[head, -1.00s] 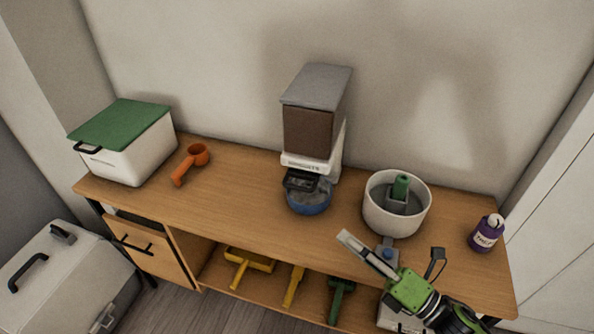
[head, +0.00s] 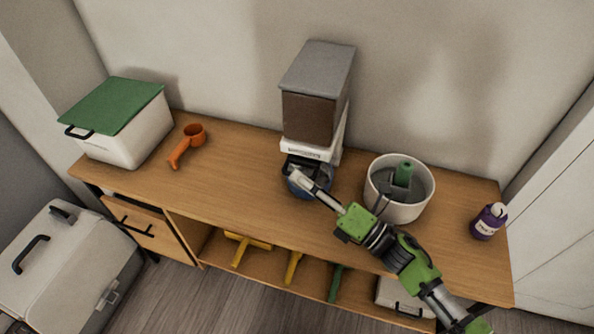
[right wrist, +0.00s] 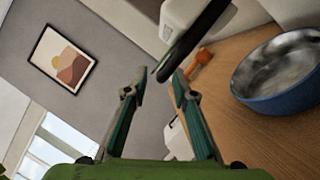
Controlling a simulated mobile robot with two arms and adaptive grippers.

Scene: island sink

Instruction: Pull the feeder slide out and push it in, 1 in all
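The feeder (head: 308,118) stands against the wall at mid-counter, with a brown hopper, a grey lid and a white lower body. Its dark slide handle (head: 291,163) shows below the white part, partly hidden by my gripper. In the right wrist view the black handle bar (right wrist: 196,38) slants in front of a white part, with its lower end close to my fingertips. My right gripper (head: 293,178) is at the feeder's front, over the blue bowl (right wrist: 275,103). Its fingers (right wrist: 160,76) are apart, with no grip on the handle visible. My left gripper is out of view.
A white pot (head: 381,207) with a green-handled tool stands right of the feeder, close to my right arm. A purple bottle (head: 488,222) is further right. An orange scoop (head: 188,143) and green-lidded box (head: 130,132) are left.

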